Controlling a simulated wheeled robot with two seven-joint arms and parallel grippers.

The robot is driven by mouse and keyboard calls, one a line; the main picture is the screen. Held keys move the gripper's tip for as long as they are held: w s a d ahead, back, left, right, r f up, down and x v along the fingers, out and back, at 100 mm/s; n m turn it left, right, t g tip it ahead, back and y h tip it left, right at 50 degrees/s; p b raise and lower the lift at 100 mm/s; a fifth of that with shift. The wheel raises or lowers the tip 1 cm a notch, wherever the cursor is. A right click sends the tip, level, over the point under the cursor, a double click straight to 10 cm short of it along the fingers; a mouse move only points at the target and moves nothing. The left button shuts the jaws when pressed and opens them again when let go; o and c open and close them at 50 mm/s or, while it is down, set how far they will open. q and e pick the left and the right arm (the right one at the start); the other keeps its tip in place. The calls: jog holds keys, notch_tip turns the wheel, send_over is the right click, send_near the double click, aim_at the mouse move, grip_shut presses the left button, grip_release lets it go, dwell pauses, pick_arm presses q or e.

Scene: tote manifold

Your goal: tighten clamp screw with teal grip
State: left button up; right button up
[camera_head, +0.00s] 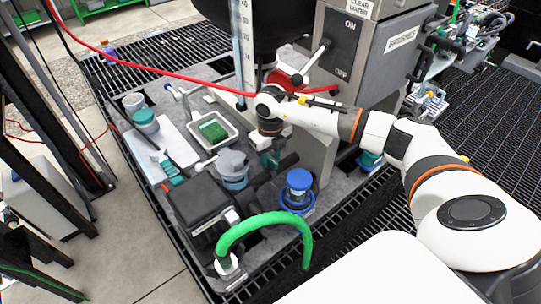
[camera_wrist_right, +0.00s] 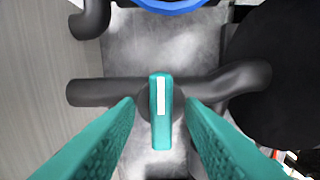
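The clamp screw's teal grip (camera_wrist_right: 161,130), a narrow bar with a white stripe, stands in the middle of the right wrist view. It sits over a dark grey pipe (camera_wrist_right: 105,92) that runs across the picture. My right gripper (camera_wrist_right: 157,106) is open, its two teal fingers on either side of the grip with a gap on both sides. In the head view my right gripper (camera_head: 269,157) points down in front of a grey block; the grip cannot be made out there. My left gripper is in neither view.
A blue-capped fitting (camera_head: 299,181) and a green hose (camera_head: 265,219) stand close in front. A grey-lidded jar (camera_head: 233,168), a black box (camera_head: 196,205) and a white tray (camera_head: 226,139) lie to the left. A grey control box (camera_head: 385,60) stands behind my right arm.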

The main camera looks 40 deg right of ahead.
aim_at(271, 158)
notch_tip(271, 158, up, 8)
jog(key=shift+f, duration=0.25)
dwell(0.4)
dwell(0.3)
